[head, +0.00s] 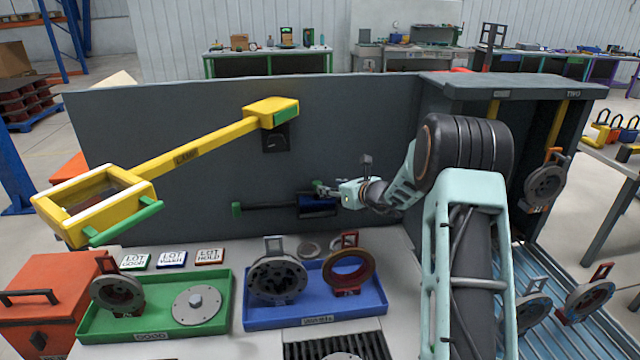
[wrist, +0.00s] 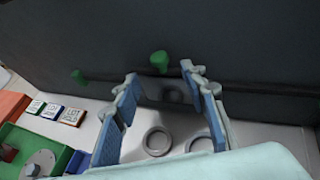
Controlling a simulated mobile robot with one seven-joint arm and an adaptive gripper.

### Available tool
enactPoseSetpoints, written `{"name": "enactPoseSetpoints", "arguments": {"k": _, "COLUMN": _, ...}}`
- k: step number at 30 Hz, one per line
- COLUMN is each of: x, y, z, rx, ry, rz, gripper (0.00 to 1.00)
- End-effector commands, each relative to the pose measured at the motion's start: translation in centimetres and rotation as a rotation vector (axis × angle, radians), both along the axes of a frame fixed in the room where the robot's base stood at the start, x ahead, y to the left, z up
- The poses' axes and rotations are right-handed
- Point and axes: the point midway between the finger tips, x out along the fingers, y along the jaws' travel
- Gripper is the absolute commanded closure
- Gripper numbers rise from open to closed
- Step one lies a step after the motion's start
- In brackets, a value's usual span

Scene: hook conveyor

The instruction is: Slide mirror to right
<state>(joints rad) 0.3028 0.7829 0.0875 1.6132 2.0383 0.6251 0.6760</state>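The mirror (head: 317,207) is a small dark blue-looking panel on a dark horizontal rail (head: 270,206) along the grey back wall. The rail's left end has a green stop (head: 236,209). My gripper (head: 326,188) is at the mirror, coming from the right and partly covering it. In the wrist view my gripper (wrist: 160,88) has its two blue-padded fingers wide apart. A grey panel, seemingly the mirror (wrist: 165,92), shows between them, with a green knob (wrist: 159,61) just above. I cannot tell whether either finger touches it.
Below stand a green tray (head: 225,310) and a blue tray (head: 375,298) with round metal parts. A yellow lamp arm (head: 190,152) reaches out at left. A dark cabinet with hanging hooked parts (head: 546,183) is at right.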

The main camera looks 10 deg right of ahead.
Motion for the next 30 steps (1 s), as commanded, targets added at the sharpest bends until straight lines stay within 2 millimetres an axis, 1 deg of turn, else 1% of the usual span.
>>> {"name": "enactPoseSetpoints", "arguments": {"k": 1, "x": 0.8, "y": 0.5, "z": -0.3, "rx": 0.000, "ry": 0.001, "rz": 0.002, "gripper": 0.60}}
{"name": "enactPoseSetpoints", "arguments": {"k": 6, "x": 3.1, "y": 1.4, "z": -1.3, "rx": 0.000, "ry": 0.001, "rz": 0.001, "gripper": 0.60}}
{"name": "enactPoseSetpoints", "arguments": {"k": 12, "x": 5.0, "y": 2.1, "z": -2.2, "rx": -0.001, "ry": 0.001, "rz": 0.001, "gripper": 0.60}}
{"name": "enactPoseSetpoints", "arguments": {"k": 18, "x": 5.8, "y": 2.4, "z": -2.6, "rx": -0.001, "ry": 0.001, "rz": -0.001, "gripper": 0.60}}
{"name": "enactPoseSetpoints", "arguments": {"k": 26, "x": 5.9, "y": 2.4, "z": -2.6, "rx": 0.000, "ry": 0.000, "rz": -0.001, "gripper": 0.60}}
{"name": "enactPoseSetpoints", "arguments": {"k": 28, "x": 5.9, "y": 2.4, "z": -2.6, "rx": 0.000, "ry": 0.000, "rz": -0.001, "gripper": 0.66}}
{"name": "enactPoseSetpoints", "arguments": {"k": 30, "x": 5.9, "y": 2.4, "z": -2.6, "rx": 0.000, "ry": 0.000, "rz": 0.000, "gripper": 0.74}}
